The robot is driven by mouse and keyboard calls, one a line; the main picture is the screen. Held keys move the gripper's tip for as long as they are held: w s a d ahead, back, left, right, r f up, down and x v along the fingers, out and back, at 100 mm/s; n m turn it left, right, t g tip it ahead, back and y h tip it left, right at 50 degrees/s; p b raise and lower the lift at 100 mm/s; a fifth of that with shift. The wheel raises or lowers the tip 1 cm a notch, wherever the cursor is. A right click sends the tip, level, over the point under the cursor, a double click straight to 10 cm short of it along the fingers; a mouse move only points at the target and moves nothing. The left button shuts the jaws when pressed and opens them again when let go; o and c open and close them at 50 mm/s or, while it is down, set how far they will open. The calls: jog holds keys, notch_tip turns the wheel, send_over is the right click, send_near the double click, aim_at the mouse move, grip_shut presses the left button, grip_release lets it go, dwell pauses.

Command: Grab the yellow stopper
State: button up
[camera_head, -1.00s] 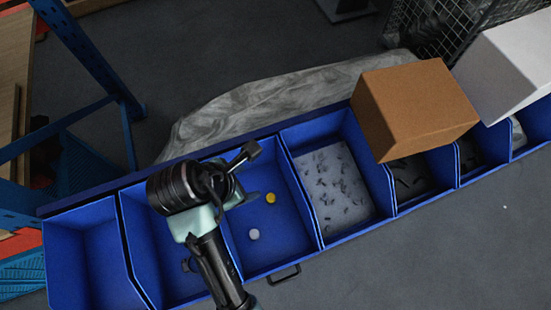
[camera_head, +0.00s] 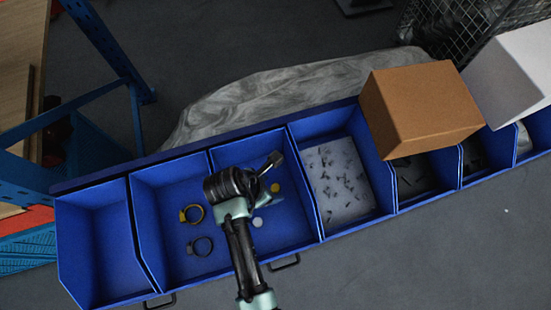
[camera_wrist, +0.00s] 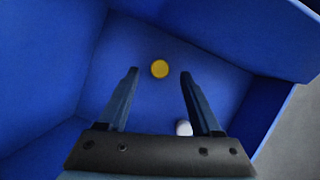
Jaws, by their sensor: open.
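The yellow stopper (camera_wrist: 160,69) is a small round disc on the floor of a blue bin. In the wrist view it lies beyond my open fingertips, a little left of centre between them. In the head view the yellow stopper (camera_head: 275,188) shows just right of my gripper (camera_head: 274,160), partly crowded by it. My gripper (camera_wrist: 158,72) is open and empty, above the bin. A white stopper (camera_wrist: 184,128) lies in the same bin, beside the right finger; it also shows in the head view (camera_head: 258,222).
The blue bin row (camera_head: 97,295) has dividing walls close around my gripper. The bin to the left holds a yellow ring clamp (camera_head: 192,214) and a dark ring clamp (camera_head: 201,246). A cardboard box (camera_head: 425,105) stands on the row at the right, beside a white box (camera_head: 515,75).

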aim_at(276, 188)
jog(key=shift+x, duration=1.2)
grip_shut()
